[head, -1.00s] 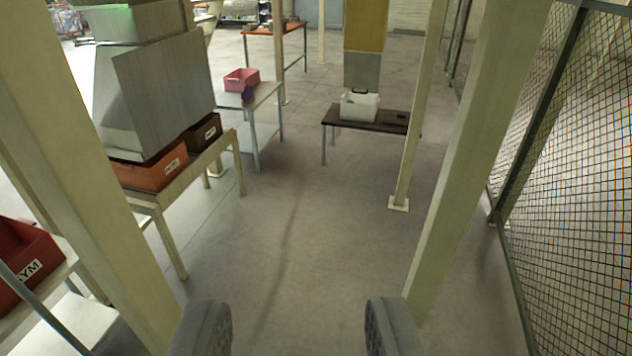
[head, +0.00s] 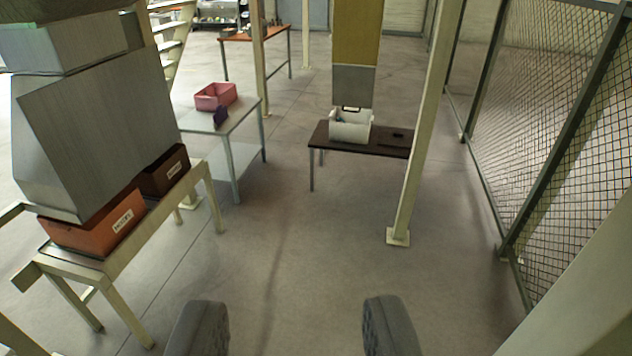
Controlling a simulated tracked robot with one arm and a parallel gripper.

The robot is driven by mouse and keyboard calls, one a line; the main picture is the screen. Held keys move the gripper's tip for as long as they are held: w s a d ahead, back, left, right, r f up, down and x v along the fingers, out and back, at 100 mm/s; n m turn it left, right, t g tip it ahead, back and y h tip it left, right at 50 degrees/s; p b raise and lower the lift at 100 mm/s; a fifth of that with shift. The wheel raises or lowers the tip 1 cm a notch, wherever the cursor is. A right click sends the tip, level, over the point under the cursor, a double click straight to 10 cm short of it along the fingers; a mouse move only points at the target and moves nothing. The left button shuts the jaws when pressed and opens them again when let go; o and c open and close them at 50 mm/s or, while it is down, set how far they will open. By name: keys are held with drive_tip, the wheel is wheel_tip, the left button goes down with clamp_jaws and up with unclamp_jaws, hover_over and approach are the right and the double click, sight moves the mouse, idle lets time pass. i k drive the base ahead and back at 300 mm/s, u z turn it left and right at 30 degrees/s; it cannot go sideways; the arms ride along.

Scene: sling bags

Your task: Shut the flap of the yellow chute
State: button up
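The yellow chute (head: 357,38) hangs in the upper middle of the view, its top cut off by the picture edge. I cannot tell from here whether the grey part is the flap or how far the flap stands open. My gripper (head: 294,325) is open and empty at the bottom of the view, its two dark grey fingers wide apart. It is far from the chute, with bare floor between.
A white bin (head: 350,128) stands under the chute on a dark table (head: 330,146). A cream post (head: 418,150) stands right of it, by a mesh fence (head: 560,130). A grey chute (head: 95,130) over bins and a pink bin (head: 215,96) are left. Middle floor is clear.

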sight(352, 86)
drive_tip(key=i, duration=3.5)
drive_tip(key=z, duration=0.5)
drive_tip(key=i, duration=2)
drive_tip(key=u, duration=0.55)
